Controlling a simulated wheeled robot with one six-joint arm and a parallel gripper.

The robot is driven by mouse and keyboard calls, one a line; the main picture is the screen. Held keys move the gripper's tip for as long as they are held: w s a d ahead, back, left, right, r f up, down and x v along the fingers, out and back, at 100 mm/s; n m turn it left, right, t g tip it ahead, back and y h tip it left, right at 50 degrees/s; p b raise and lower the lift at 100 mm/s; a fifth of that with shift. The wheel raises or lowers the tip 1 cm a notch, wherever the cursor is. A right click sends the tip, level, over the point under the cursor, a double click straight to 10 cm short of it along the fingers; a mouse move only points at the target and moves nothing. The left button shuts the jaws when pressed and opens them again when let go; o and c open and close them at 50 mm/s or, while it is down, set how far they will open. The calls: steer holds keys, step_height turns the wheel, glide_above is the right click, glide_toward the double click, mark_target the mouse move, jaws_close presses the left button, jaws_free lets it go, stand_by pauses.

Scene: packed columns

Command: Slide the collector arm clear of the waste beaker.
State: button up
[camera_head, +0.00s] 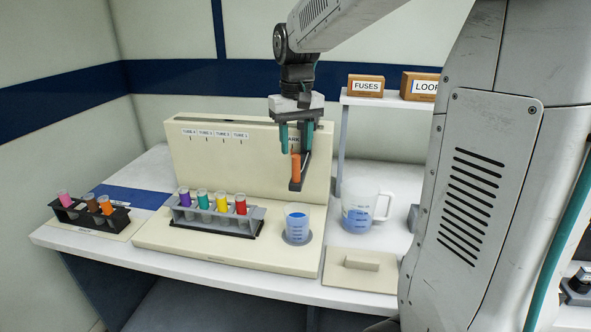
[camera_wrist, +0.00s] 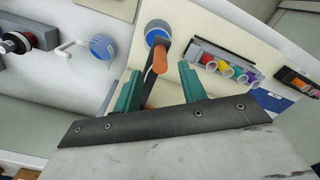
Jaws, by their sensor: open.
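The collector arm is a dark bar with an orange handle (camera_head: 295,168). In the head view it stands out from the cream machine (camera_head: 180,160), above the waste beaker. The waste beaker (camera_head: 297,222) is a small clear cup of blue liquid on a round grey spot at the right of the machine's base. In the wrist view the orange handle (camera_wrist: 160,59) lies ahead of my two teal fingers, and the bar partly covers the beaker (camera_wrist: 157,32). My gripper (camera_head: 296,138) is open just above the handle. I cannot tell whether a finger touches it.
A grey rack (camera_head: 215,217) with several coloured-cap tubes stands left of the beaker. A black rack (camera_head: 90,214) is at far left. A clear jug (camera_head: 362,208) of blue liquid stands right, behind a cream lid (camera_head: 360,270). A shelf (camera_head: 390,103) holds boxes.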

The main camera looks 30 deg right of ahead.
mark_target(296, 181)
step_height(296, 181, down, 8)
steer(key=shift+w+r, duration=0.1)
stand_by(0.4)
jaws_close()
